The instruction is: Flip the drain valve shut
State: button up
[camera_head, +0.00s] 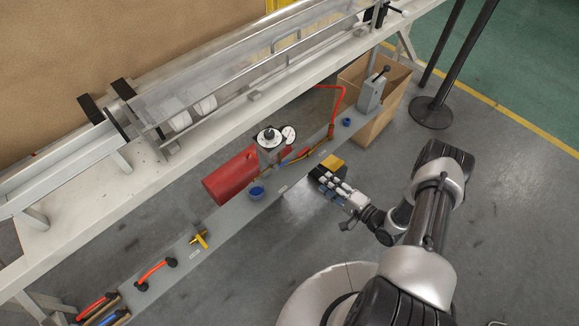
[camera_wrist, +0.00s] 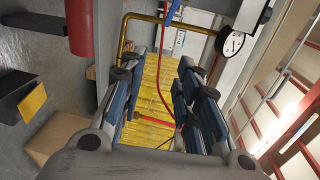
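I cannot tell for certain which part is the drain valve. In the head view, a blue lever-like piece (camera_head: 285,161) and a red piece (camera_head: 304,153) sit by the brass pipe below the gauges. A yellow handle (camera_head: 200,240) and a red-orange handle (camera_head: 155,271) are farther left on the grey rail. My gripper (camera_head: 323,176) is low, right of the rail, apart from these parts. In the wrist view, my gripper (camera_wrist: 154,76) has its fingers wide apart with nothing held. Ahead are the brass pipe (camera_wrist: 123,38), a thin red hose (camera_wrist: 160,80) and a blue piece (camera_wrist: 172,12) at the top edge.
A red tank (camera_head: 231,176) and a round gauge (camera_head: 289,135) stand by the rail. A yellow-and-black block (camera_head: 333,163) is close to my gripper. A cardboard box (camera_head: 397,88) is under the bench, near a black post base (camera_head: 430,112). Floor right of the rail is open.

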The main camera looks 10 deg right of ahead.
aim_at(286, 163)
jog(key=s+a+f+m+t+y, duration=0.1)
jog(key=s+a+m, duration=0.1)
jog(key=s, duration=0.2)
jog(key=b+x, duration=0.3)
jog(key=x, duration=1.4)
jog(key=shift+w+a+b, duration=0.15)
jog(key=shift+w+b, duration=0.1)
jog(key=shift+b, duration=0.15)
jog(key=shift+c, duration=0.4)
grip_shut()
